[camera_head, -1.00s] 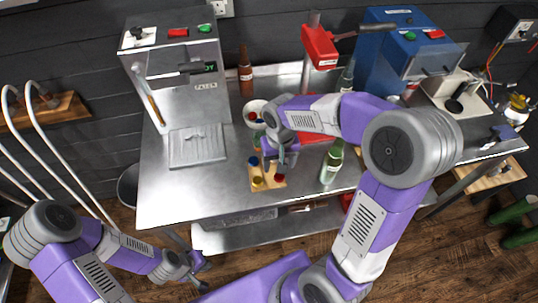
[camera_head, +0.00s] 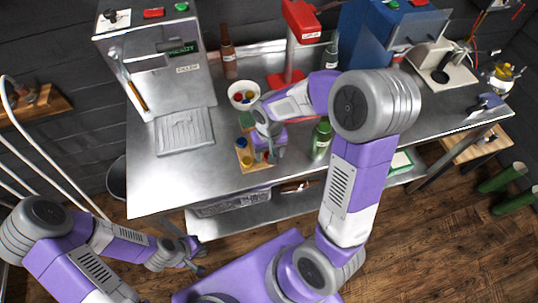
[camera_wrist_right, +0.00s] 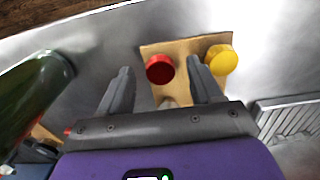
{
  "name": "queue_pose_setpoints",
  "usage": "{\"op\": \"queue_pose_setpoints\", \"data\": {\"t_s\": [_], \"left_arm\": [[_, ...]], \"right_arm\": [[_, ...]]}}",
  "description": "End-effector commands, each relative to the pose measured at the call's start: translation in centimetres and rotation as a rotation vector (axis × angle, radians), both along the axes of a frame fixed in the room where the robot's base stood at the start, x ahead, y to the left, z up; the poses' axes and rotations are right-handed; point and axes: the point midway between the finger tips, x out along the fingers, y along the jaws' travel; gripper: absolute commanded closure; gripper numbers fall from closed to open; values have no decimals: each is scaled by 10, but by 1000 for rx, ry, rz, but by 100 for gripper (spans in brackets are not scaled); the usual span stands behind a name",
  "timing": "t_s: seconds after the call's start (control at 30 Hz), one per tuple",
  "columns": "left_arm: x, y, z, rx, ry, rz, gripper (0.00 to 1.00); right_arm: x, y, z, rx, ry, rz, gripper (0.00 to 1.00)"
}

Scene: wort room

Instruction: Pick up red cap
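The red cap (camera_wrist_right: 160,69) sits on a small wooden board (camera_wrist_right: 186,46) beside a yellow cap (camera_wrist_right: 221,60) in the right wrist view. My right gripper (camera_wrist_right: 159,62) is open and empty, with one finger on each side of the red cap in that view; I cannot tell whether the tips are down at its height. In the head view the right gripper (camera_head: 268,158) is over the right part of the board (camera_head: 255,168) and largely hides the red cap. My left gripper (camera_head: 197,256) is open and empty, off the table's front edge.
A green bottle (camera_head: 321,138) stands close to the right of my right gripper. A white bowl (camera_head: 243,95) with coloured caps, a brown bottle (camera_head: 228,52) and a red press (camera_head: 301,25) stand behind. The steel table's (camera_head: 160,185) front left is clear.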

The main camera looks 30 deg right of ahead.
Motion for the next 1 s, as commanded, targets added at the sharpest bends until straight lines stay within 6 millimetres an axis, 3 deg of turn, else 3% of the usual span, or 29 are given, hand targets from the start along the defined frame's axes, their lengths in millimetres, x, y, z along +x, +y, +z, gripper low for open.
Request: {"op": "queue_pose_setpoints", "data": {"t_s": [0.03, 0.33, 0.67, 1.0], "left_arm": [[0, 0, 0, 0, 0, 0, 100], [0, 0, 0, 0, 0, 0, 100], [0, 0, 1, 0, 0, 0, 100], [0, 0, 15, 0, 0, 0, 100]], "right_arm": [[0, 0, 0, 0, 0, 0, 44], [0, 0, 0, 0, 0, 1, 90], [0, 0, 4, 0, -1, 1, 91], [1, 0, 67, 1, -5, 0, 91]]}}
